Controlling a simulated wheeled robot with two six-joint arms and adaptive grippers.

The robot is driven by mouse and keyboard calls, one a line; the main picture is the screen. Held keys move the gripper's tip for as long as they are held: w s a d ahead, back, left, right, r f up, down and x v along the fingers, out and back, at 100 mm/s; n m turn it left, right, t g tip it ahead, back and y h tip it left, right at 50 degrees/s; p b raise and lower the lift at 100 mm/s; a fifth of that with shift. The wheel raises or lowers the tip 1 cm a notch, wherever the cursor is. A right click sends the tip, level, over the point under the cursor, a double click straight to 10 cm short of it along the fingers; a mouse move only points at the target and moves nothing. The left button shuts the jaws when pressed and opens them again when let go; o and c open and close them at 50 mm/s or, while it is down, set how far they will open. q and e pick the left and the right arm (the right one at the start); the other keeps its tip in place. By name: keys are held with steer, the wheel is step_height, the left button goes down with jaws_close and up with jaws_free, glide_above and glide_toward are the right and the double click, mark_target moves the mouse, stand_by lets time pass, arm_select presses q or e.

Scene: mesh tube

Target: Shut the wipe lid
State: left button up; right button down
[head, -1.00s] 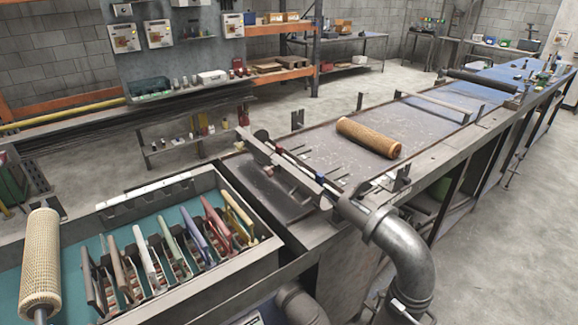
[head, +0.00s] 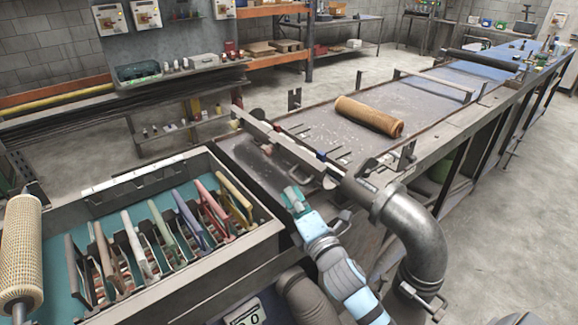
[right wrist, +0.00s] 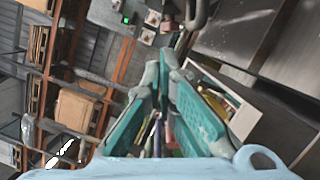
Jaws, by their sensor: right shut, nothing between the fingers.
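No part is plainly marked as the wipe lid. A dark flat panel (head: 262,172) lies at the near end of the long bench, under a grey cross beam (head: 275,138); I cannot tell whether it is the lid. My right gripper (head: 292,196) is shut and empty, just above the near edge of that panel. Whether it touches the panel is unclear. In the right wrist view, the teal fingers of my right gripper (right wrist: 168,58) point ahead with nothing between them. My left gripper is out of view.
A tan mesh tube (head: 370,116) lies on the bench. A thick grey pipe (head: 412,225) bends down right of my right arm. A tray (head: 258,247) with several coloured upright holders stands at left, beside a pale mesh tube (head: 22,250). Open floor is at right.

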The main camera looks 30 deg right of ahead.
mark_target(290, 175)
steer(key=w+d, duration=0.1)
steer(key=w, duration=0.2)
steer(key=w+d+r, duration=0.1)
steer(key=w+d, duration=0.1)
steer(key=w, duration=0.1)
steer(key=w+d+r+p, duration=0.1)
steer(key=w, duration=0.2)
steer(key=shift+d+r, duration=0.15)
steer(key=shift+d, duration=0.15)
steer(key=shift+w+a, duration=0.15)
